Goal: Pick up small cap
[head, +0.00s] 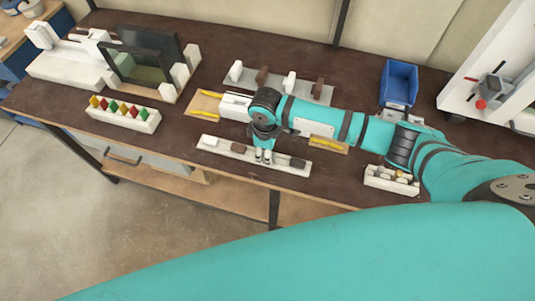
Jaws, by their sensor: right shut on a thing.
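My right gripper (263,158) points down over the middle of a long white strip (222,145) near the front of the bench. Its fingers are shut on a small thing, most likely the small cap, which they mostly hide. I cannot tell whether it is clear of the strip. A dark brown block (238,148) sits on the strip to the left of the fingers and another (297,163) to the right. My left gripper is not in view.
A white box with several small parts (388,183) stands at the front right. A blue bin (399,84) is behind it. A white rack of coloured pieces (122,117) and a dark-framed stand (140,62) are at left. Another holder strip (278,85) lies behind my right arm.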

